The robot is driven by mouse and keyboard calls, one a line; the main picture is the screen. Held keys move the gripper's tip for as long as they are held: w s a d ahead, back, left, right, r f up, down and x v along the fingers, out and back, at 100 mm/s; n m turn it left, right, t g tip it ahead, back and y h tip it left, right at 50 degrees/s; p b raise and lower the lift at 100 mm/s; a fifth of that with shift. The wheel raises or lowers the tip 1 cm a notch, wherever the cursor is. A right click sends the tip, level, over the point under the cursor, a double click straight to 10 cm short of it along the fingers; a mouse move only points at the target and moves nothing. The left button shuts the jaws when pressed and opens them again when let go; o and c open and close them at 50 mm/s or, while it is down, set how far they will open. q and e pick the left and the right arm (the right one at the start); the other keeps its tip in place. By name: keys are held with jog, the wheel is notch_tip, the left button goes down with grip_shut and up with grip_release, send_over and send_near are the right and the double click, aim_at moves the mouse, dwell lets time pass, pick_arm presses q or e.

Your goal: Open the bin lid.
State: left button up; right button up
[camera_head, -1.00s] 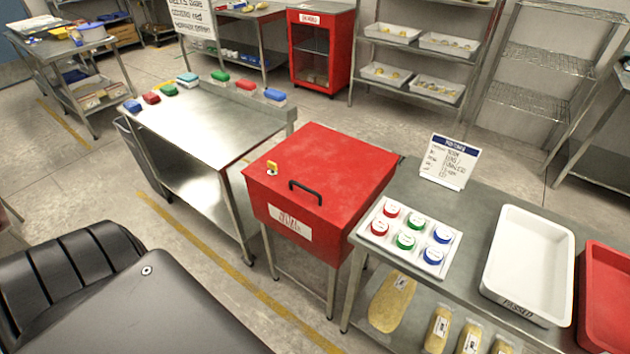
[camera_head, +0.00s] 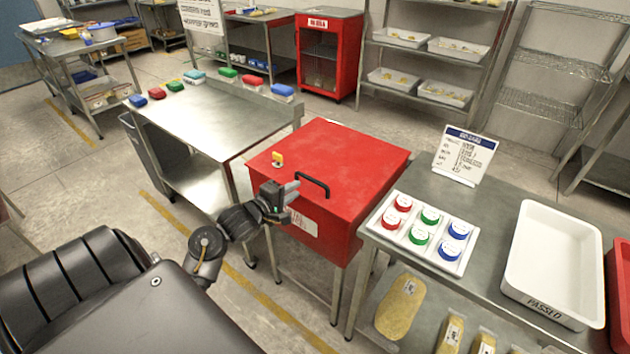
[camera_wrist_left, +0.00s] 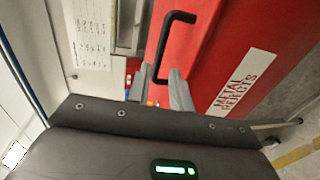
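The red bin (camera_head: 340,180) stands on legs in the middle of the head view, with its flat lid (camera_head: 350,151) shut. A black bar handle (camera_head: 314,184) is on the lid near its front edge; it also shows in the left wrist view (camera_wrist_left: 164,42). The bin's white label (camera_wrist_left: 243,82) reads "METAL REJECTS". My left gripper (camera_head: 294,191) is just left of the handle at the bin's front edge. In the left wrist view its two fingers (camera_wrist_left: 160,84) are apart, with the handle's near end at their tips and no visible grip. My right gripper is out of view.
A steel table (camera_head: 210,115) stands to the left. A bench on the right holds a tray of coloured round pieces (camera_head: 424,232), a sign (camera_head: 463,155) and a white "PASSED" tray (camera_head: 554,263).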

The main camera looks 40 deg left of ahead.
aim_at(315, 187)
pick_arm(q)
jog(key=w, duration=0.3)
jog(key=w+f, duration=0.1)
jog(key=w, duration=0.3)
jog(key=w+f, duration=0.1)
jog(key=w, duration=0.2)
jog(key=shift+w+a+f, duration=0.1)
jog(key=shift+w+f, duration=0.05)
jog(key=shift+w, duration=0.2)
grip_shut()
